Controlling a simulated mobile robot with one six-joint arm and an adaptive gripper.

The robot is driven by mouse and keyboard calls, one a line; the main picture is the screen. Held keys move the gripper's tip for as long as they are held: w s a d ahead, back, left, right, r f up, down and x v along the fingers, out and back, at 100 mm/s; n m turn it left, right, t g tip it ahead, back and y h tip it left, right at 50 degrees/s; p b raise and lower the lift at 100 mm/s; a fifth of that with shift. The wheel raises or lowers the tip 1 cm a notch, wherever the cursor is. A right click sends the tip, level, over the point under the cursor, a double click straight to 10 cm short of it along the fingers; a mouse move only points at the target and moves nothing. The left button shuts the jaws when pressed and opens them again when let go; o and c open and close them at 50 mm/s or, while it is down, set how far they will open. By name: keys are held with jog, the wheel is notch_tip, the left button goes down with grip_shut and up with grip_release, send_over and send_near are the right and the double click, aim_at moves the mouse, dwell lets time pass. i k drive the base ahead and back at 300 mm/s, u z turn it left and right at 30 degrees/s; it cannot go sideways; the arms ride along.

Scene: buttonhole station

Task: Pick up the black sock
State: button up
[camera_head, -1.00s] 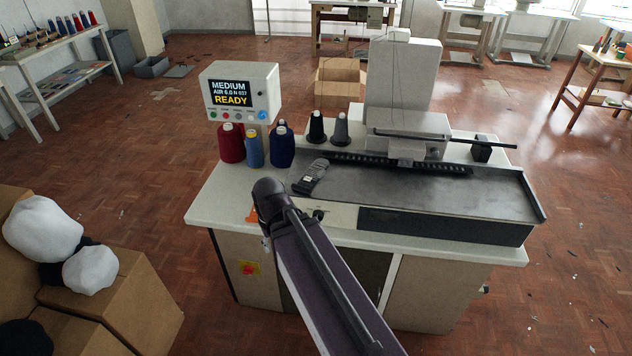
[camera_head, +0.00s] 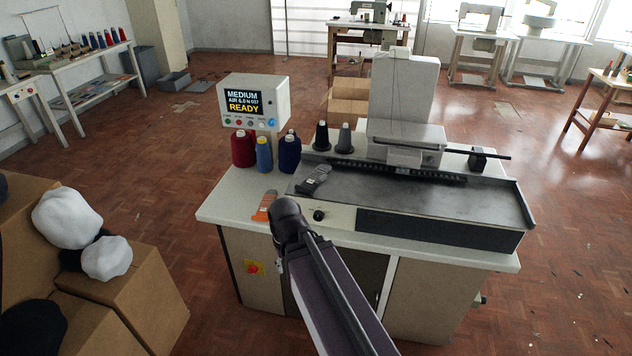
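A dark, sock-like item (camera_head: 313,180) with a lighter grey patch lies on the left part of the machine's grey metal bed. It looks black to dark grey, and I cannot tell its exact shape. My arm reaches up from the bottom of the picture, and its dark rounded joint is in front of the machine's front edge, below and left of the item. My gripper's fingers do not show, so I cannot see whether they are open or shut. Nothing is seen touching the dark item.
The buttonhole machine (camera_head: 405,150) stands on a white-topped cabinet (camera_head: 232,205). A small orange-and-grey item (camera_head: 264,206) lies on that top. Thread cones (camera_head: 243,150) stand behind it, beside a display (camera_head: 252,103) reading READY. Cardboard boxes (camera_head: 150,295) with white and black caps are at left.

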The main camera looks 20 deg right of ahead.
aim_at(318, 175)
jog(key=u, duration=1.55)
jog(key=i, duration=1.95)
jog(key=z, duration=0.05)
